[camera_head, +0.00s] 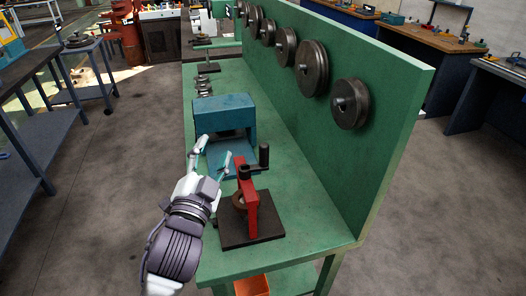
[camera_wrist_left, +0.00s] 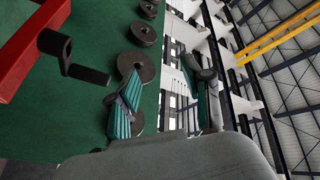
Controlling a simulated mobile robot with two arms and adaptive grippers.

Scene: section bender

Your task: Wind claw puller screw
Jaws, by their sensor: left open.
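The claw puller (camera_head: 249,205) is a red frame on a dark square base plate, near the front end of the green bench. Its black crank handle (camera_head: 262,157) stands up at the top, and a round part sits inside the frame. My left gripper (camera_head: 214,151) is open and empty, just left of the handle and apart from it. In the left wrist view, the red frame (camera_wrist_left: 32,48) and black handle (camera_wrist_left: 56,46) are at the upper left, outside the open fingers (camera_wrist_left: 165,105). My right gripper is not in view.
A blue machine (camera_head: 224,113) stands on the bench (camera_head: 310,220) just behind the puller. A green upright panel (camera_head: 385,110) with several round dark wheels (camera_head: 312,68) borders the bench on the right. An orange bin (camera_head: 252,286) is below.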

